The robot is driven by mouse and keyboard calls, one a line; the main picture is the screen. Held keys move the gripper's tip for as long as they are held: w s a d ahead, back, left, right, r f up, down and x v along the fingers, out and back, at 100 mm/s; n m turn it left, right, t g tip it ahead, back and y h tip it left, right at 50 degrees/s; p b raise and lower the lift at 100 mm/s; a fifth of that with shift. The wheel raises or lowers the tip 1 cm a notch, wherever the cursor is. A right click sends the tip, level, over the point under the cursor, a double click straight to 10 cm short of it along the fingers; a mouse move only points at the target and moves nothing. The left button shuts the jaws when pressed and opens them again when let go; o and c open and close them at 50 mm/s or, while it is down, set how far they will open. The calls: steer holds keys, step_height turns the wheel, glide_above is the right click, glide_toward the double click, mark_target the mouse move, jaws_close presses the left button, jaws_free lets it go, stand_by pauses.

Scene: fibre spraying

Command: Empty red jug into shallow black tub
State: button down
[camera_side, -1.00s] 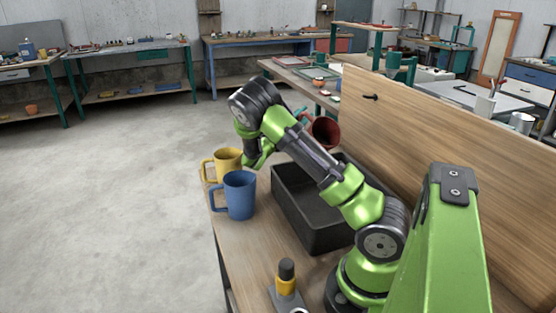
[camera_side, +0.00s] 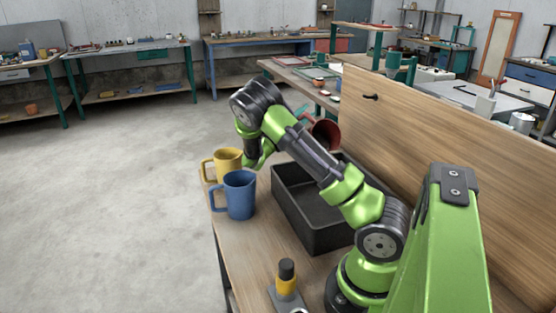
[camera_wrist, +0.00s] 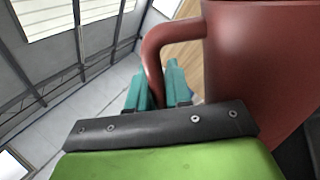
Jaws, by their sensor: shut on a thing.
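The red jug (camera_side: 328,128) is held tilted above the far end of the shallow black tub (camera_side: 328,238), its mouth turned down toward the tub. My arm partly hides the jug and tub. In the wrist view the jug (camera_wrist: 262,60) fills the right side. My gripper (camera_wrist: 160,86) has its teal fingers shut on the jug's handle (camera_wrist: 165,42). In the side view the gripper (camera_side: 302,114) shows only in part behind my arm. Any contents leaving the jug cannot be made out. The visible part of the tub floor looks dark.
A blue mug (camera_side: 240,196) and a yellow mug (camera_side: 228,160) stand left of the tub. A yellow-and-black device (camera_side: 286,278) stands near the front edge. A wooden panel (camera_side: 440,150) rises along the tub's right side.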

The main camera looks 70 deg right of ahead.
mark_target(301, 117)
steer(key=shift+s+a+r+m+g+y, duration=0.15)
steer(key=shift+s+a+r+m+g, duration=0.1)
steer(key=shift+r+m+g, duration=0.4)
steer(key=shift+s+a+r+m+g+y, duration=0.2)
steer(key=shift+r+m+g, duration=0.15)
steer(key=shift+m, duration=0.6)
steer(key=shift+s+a+m+g, duration=0.25)
steer(key=shift+m+g, duration=0.2)
steer(key=shift+m, duration=0.25)
steer(key=shift+s+a+m+g, duration=0.25)
steer(key=shift+m+g, duration=0.2)
steer(key=shift+m, duration=0.25)
steer(key=shift+s+a+m+g+y, duration=0.65)
steer(key=shift+s+a+m+g, duration=0.3)
steer(key=shift+m, duration=0.45)
steer(key=shift+s+a+r+m+g+y, duration=0.3)
steer(key=shift+a+m+g+y, duration=0.1)
steer(key=shift+m, duration=0.4)
steer(key=shift+s+a+r+m+g+y, duration=0.15)
steer(key=shift+a+r+m+g+y, duration=0.15)
steer(key=shift+m, duration=0.5)
steer(key=shift+s+a+f+m+g+y, duration=0.1)
steer(key=shift+s+a+m+g+y, duration=0.25)
steer(key=shift+m+g, duration=0.3)
